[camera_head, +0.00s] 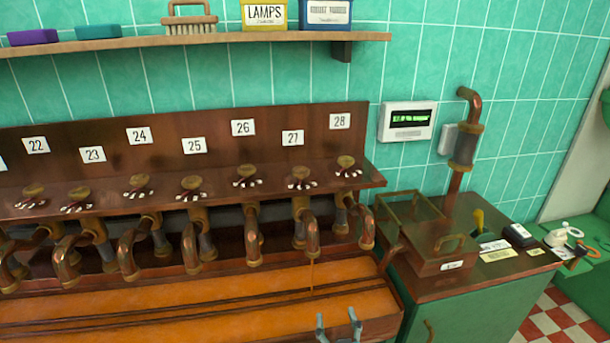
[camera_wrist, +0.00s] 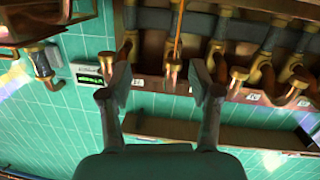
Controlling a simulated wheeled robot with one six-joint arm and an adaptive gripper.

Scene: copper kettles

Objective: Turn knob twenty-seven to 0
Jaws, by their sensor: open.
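Knob twenty-seven (camera_head: 299,174), a small brass knob over a fan of white marks, sits on the wooden ledge below the label 27 (camera_head: 293,138). The exact setting is too small to read. A thin orange stream (camera_head: 312,275) falls from the copper spout (camera_head: 312,240) below it; the stream also shows in the wrist view (camera_wrist: 177,35). My gripper (camera_head: 338,318) is open and empty, low in front of the spouts and apart from the knob. In the upside-down wrist view its two fingers (camera_wrist: 162,82) stand apart. I cannot make out the knob there.
Similar knobs stand on both sides, with knob 26 (camera_head: 246,171) left and knob 28 (camera_head: 347,163) right. Copper spouts stick out below the ledge over an orange trough (camera_head: 200,300). A lit display (camera_head: 407,121) hangs right. A green cabinet (camera_head: 480,300) stands right of the trough.

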